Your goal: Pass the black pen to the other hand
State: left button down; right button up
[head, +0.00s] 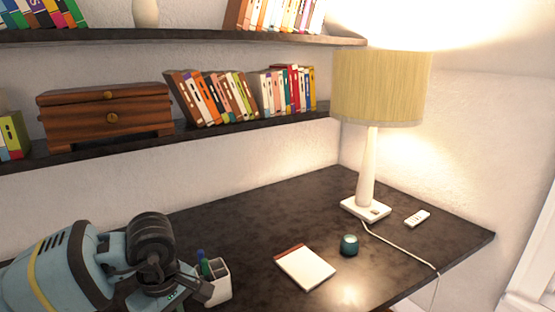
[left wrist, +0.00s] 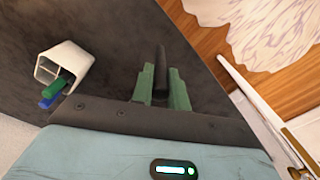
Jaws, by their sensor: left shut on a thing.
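The black pen (left wrist: 160,62) shows in the left wrist view as a short dark bar between the two green fingers of my left gripper (left wrist: 162,90). The gripper is shut on it, and the pen sticks out past the fingertips. In the head view my left arm comes in at the lower left over the desk; its fingers and the pen cannot be made out there. My right gripper is in neither view.
A white pen holder (head: 221,284) with a blue and a green pen stands beside my left gripper; it also shows in the left wrist view (left wrist: 72,62). Shelves hang above.

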pick_arm(q)
jog(key=s+a+f+m, duration=0.1)
jog(key=s+a+m, duration=0.1)
jog(key=s+m, duration=0.6)
jog(key=shift+f+m+p, duration=0.15)
jog(key=shift+m+p, duration=0.2)
jog(key=shift+m, duration=1.65)
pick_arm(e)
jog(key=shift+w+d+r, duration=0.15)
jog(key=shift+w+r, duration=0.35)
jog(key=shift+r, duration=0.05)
pick_arm(q)
jog(key=w+d+r+m, duration=0.4)
jog(key=d+r, duration=0.1)
jog(key=d, duration=0.4)
jog(key=w+d+r+m, duration=0.4)
jog(key=d+r, duration=0.1)
jog(key=d, duration=0.4)
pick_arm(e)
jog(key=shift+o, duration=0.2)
